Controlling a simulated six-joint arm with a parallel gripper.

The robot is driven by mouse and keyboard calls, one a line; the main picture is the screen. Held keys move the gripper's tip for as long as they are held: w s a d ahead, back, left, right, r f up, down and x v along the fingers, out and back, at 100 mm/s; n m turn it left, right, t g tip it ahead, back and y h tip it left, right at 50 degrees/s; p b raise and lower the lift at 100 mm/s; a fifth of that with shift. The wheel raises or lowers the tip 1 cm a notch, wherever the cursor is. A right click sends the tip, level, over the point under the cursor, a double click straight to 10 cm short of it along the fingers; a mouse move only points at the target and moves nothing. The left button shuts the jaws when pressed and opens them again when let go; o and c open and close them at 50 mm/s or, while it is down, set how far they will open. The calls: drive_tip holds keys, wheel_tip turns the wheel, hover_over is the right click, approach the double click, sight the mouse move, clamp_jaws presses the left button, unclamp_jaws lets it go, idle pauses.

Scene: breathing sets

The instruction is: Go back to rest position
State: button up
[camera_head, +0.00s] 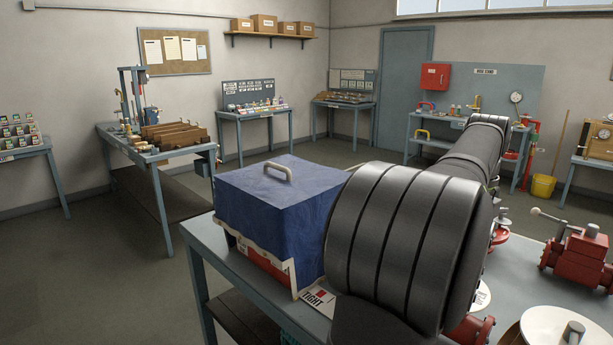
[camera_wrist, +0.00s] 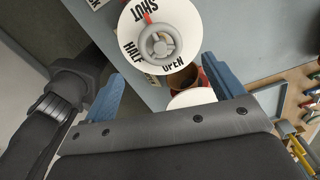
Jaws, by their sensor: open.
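My gripper (camera_wrist: 163,68) shows in the wrist view with its two blue fingers spread wide and nothing between them. Beyond the fingertips is a white round dial plate (camera_wrist: 188,18) marked SHUT, HALF and OPEN, with a grey handwheel (camera_wrist: 160,45) at its centre. I cannot tell the exact gap between the fingers and the wheel, but they look apart. In the head view my dark arm stands large in front and hides the gripper and part of the bench.
A blue-covered box (camera_head: 272,200) with a handle stands on the bench (camera_head: 205,240) left of my arm. A red valve body (camera_head: 577,255) and a white disc (camera_head: 552,328) are at the right. Other workbenches (camera_head: 155,155) line the walls. Floor at left is clear.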

wheel_tip(320, 180, down, 7)
drive_tip(key=shift+f, duration=0.15)
idle(0.4)
wheel_tip(320, 180, up, 17)
wheel_tip(320, 180, down, 17)
drive_tip(key=shift+f, duration=0.1)
drive_tip(key=n, duration=0.3)
drive_tip(key=shift+n, duration=0.4)
drive_tip(key=n, duration=0.9)
drive_tip(key=shift+n, duration=2)
